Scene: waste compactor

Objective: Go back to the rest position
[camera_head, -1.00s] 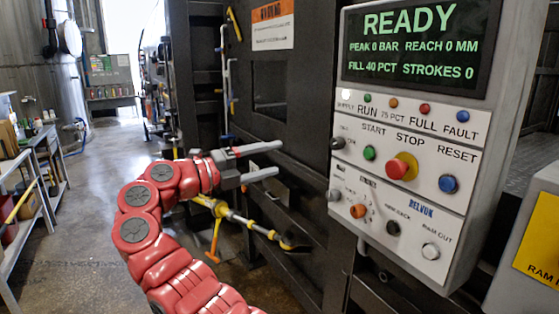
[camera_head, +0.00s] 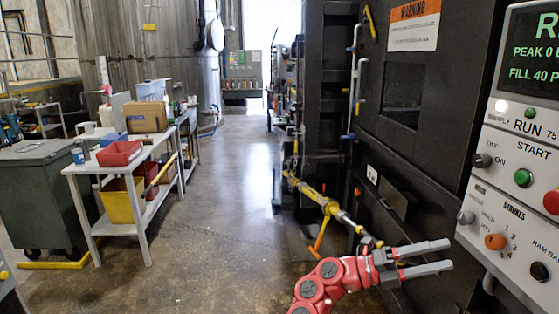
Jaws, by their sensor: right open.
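My right gripper (camera_head: 430,260) is at the lower right, at the end of my red arm. Its two grey fingers are apart, point to the right, and hold nothing. It is in front of the dark compactor body (camera_head: 420,175), left of and below the grey control panel (camera_head: 515,150). The panel is cut off by the right edge; its green start button (camera_head: 523,177), orange knob (camera_head: 495,241) and part of a red stop button (camera_head: 552,202) show. The fingers look apart from the panel. My left gripper is not in view.
A white bench (camera_head: 150,205) with a red bin (camera_head: 119,153), a yellow bin (camera_head: 121,200) and a cardboard box (camera_head: 146,117) stands left. A green wheeled bin (camera_head: 40,195) is beside it. A yellow-handled linkage (camera_head: 325,203) is on the compactor. The middle floor is clear.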

